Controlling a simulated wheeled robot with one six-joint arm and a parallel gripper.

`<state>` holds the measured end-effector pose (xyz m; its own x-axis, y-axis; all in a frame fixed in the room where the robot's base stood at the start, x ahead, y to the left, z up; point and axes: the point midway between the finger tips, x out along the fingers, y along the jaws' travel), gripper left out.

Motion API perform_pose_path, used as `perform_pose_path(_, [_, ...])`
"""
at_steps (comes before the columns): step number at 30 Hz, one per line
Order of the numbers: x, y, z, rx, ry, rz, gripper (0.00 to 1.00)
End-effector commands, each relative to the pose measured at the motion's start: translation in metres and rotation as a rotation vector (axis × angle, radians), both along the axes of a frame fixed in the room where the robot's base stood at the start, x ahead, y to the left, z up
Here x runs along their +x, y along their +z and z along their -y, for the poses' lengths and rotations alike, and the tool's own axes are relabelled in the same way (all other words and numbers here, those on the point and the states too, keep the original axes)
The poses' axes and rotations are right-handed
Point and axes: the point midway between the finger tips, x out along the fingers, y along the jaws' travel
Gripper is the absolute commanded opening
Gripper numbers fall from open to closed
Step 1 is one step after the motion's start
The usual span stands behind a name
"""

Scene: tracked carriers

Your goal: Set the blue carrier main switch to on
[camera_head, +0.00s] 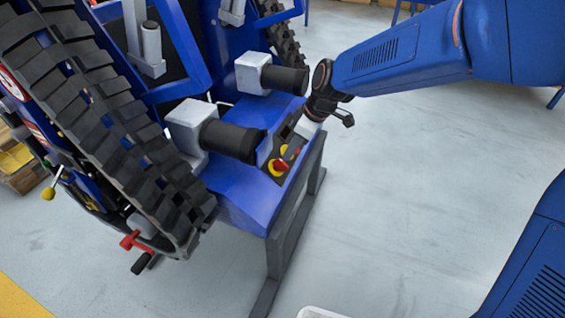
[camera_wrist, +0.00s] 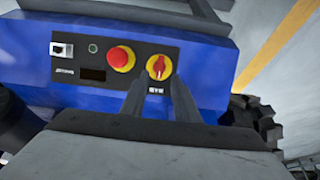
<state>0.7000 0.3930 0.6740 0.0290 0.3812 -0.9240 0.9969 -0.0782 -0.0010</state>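The blue carrier's control panel (camera_wrist: 100,72) is black, set in its blue housing. The main switch (camera_wrist: 159,67) is a red rotary handle on a round yellow plate at the panel's right end. Its handle looks upright in the wrist view; I cannot read its position marks. In the head view the switch (camera_head: 279,167) shows at the panel's near end. My gripper (camera_wrist: 160,82) is open, its two fingers apart, with the tips around the switch's lower part in the picture. I cannot tell whether they touch it. In the head view my gripper (camera_head: 294,150) partly covers the panel.
A red mushroom button (camera_wrist: 121,58) on a yellow plate sits just left of the switch, close to the left finger. A small green lamp (camera_wrist: 93,47) and a socket (camera_wrist: 62,49) lie further left. Black cylinders (camera_head: 232,141) and a rubber track (camera_head: 110,120) stand beside the housing.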

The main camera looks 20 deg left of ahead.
Motion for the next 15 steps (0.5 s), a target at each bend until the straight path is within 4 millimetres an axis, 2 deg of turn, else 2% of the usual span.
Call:
perform_pose_path(3, [0.0,-0.021,-0.008,-0.003,0.001,-0.002,0.28])
perform_pose_path(9, [0.001,-0.051,-0.021,-0.002,0.001,-0.001,0.28])
perform_pose_path(15, [0.002,-0.07,-0.029,-0.001,0.0,-0.001,0.28])
